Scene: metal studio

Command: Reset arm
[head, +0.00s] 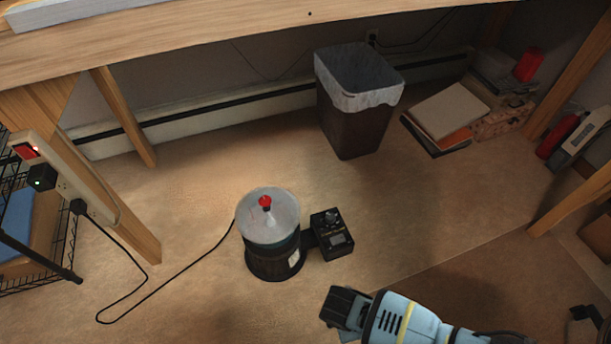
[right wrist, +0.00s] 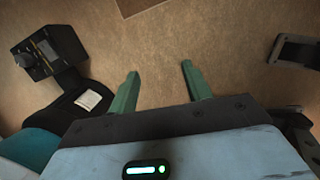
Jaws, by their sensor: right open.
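My right arm comes into the head view from the lower right, its blue and black wrist beside and in front of the grinder-like machine. In the right wrist view my right gripper (right wrist: 160,70) is open, with two green fingers apart and only bare floor between them. The machine (head: 272,222) has a pale round lid with a red knob and a black base. A control box (head: 331,234) is attached at its right side; it also shows at the left of the right wrist view (right wrist: 40,52). My left gripper is not in view.
A wooden bench (head: 250,30) spans the top, with legs at both sides. A lined bin (head: 358,105) and stacked books (head: 450,110) stand underneath. A power strip (head: 60,170) is on the left leg; its cable (head: 160,290) crosses the floor. The floor's middle is mostly clear.

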